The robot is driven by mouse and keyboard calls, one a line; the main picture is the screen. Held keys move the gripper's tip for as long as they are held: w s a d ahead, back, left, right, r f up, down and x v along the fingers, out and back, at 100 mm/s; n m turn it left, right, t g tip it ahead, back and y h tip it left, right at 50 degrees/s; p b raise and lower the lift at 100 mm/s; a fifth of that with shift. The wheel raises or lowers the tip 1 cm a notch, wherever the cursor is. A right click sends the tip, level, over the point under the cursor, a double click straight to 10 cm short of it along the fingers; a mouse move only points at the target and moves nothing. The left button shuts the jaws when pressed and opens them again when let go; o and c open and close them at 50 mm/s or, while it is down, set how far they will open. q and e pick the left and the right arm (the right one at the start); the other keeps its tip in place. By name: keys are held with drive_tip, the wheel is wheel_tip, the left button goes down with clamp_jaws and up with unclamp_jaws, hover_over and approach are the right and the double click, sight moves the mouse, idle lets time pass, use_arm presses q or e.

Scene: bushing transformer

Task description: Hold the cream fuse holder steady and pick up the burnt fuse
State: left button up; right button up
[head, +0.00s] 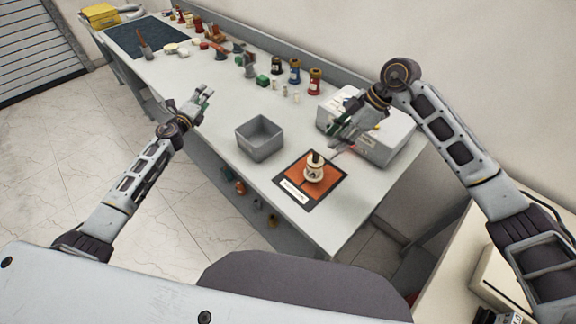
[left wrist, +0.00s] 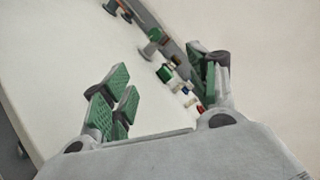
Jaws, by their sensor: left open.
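The cream fuse holder (head: 314,173) stands upright on an orange mat (head: 290,180) near the front of the bench. A dark upright piece (head: 316,157), apparently the burnt fuse, rises from its top. My left gripper (head: 205,97) is open and empty over the bench's left edge, well away from the holder. In the left wrist view my left gripper (left wrist: 160,88) shows green pads spread wide, with nothing held between them. My right gripper (head: 340,142) is above and to the right of the holder, apart from it; its finger opening is unclear.
An empty grey bin (head: 260,138) stands left of the mat. A white box (head: 385,135) is behind my right gripper. Several coloured bushings (head: 295,72) and small parts line the back of the bench. A dark mat (head: 150,38) lies at the far end.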

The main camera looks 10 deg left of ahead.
use_arm(q)
drive_tip(key=s+d+r+m+g+h, duration=0.1)
drive_tip(key=s+d+r+m+h, duration=0.15)
drive_tip(key=d+m+h, duration=0.65)
drive_tip(key=m+g, duration=1)
drive_tip(key=m, duration=0.4)
approach(314, 168)
drive_tip(key=shift+w+a+f+h, duration=0.15)
drive_tip(key=shift+w+f+h, duration=0.25)
drive_tip(key=shift+w+f, duration=0.75)
drive_tip(key=shift+t, duration=0.3)
drive_tip(key=shift+x, duration=6.9)
drive_tip(key=shift+s, duration=0.1)
drive_tip(key=c, duration=1.1)
